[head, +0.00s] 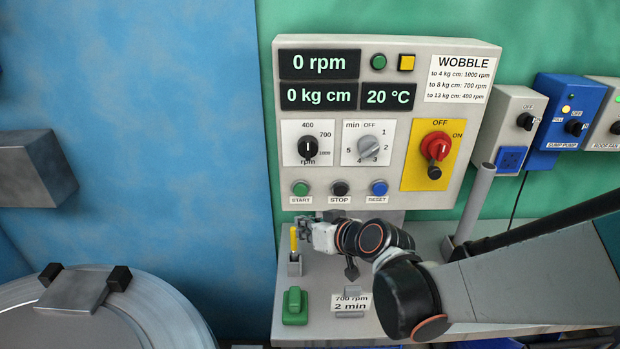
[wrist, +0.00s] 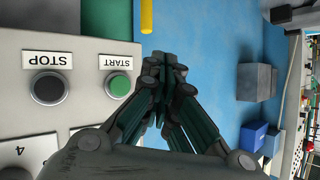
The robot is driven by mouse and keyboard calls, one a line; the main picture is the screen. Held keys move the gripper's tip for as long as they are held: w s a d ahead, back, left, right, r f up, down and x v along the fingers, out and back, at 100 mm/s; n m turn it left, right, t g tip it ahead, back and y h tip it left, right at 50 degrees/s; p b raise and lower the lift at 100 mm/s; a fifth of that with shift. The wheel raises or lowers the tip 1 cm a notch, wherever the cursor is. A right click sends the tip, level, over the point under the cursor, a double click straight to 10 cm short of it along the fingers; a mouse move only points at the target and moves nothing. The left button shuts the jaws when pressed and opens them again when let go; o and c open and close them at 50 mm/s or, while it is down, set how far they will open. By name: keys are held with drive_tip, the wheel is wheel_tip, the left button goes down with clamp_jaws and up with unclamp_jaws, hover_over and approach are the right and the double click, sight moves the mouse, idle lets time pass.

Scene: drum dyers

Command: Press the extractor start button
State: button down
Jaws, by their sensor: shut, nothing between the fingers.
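The extractor control panel (head: 390,194) is a pale box on the green wall. Its green START button (head: 300,188) is at the lower left, beside the black STOP button (head: 340,188) and the blue RESET button (head: 378,188). My gripper (head: 304,224) is below the START button, in front of the panel's lower edge, and is empty. In the wrist view my gripper's fingers (wrist: 168,62) are closed together, just right of the green START button (wrist: 118,86). The STOP button (wrist: 47,88) is farther left there. The button's face is unobstructed, and I see no contact.
A shelf (head: 320,270) below the panel holds a yellow stick in a holder (head: 295,266), a green block (head: 295,306) and a "700 rpm 2 min" card (head: 350,302). A grey tube (head: 474,203) stands at the right. A round metal drum (head: 150,310) is lower left.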

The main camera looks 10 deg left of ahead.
sight(301, 190)
drive_tip(key=shift+s+a+r, duration=0.15)
drive_tip(key=shift+s+a, duration=0.1)
drive_tip(key=shift+s, duration=0.35)
drive_tip(key=shift+w, duration=0.15)
drive_tip(key=w+a, duration=0.2)
drive_tip(key=w, duration=0.6)
drive_tip(key=shift+w, duration=0.35)
drive_tip(key=shift+w, duration=0.15)
idle(0.8)
drive_tip(key=shift+w, duration=0.25)
drive_tip(key=shift+w+a+b, duration=0.15)
drive_tip(key=shift+w+b, duration=0.15)
drive_tip(key=shift+w, duration=0.1)
idle(0.8)
drive_tip(key=shift+s, duration=0.1)
drive_tip(key=shift+s+d, duration=0.2)
drive_tip(key=shift+s, duration=0.5)
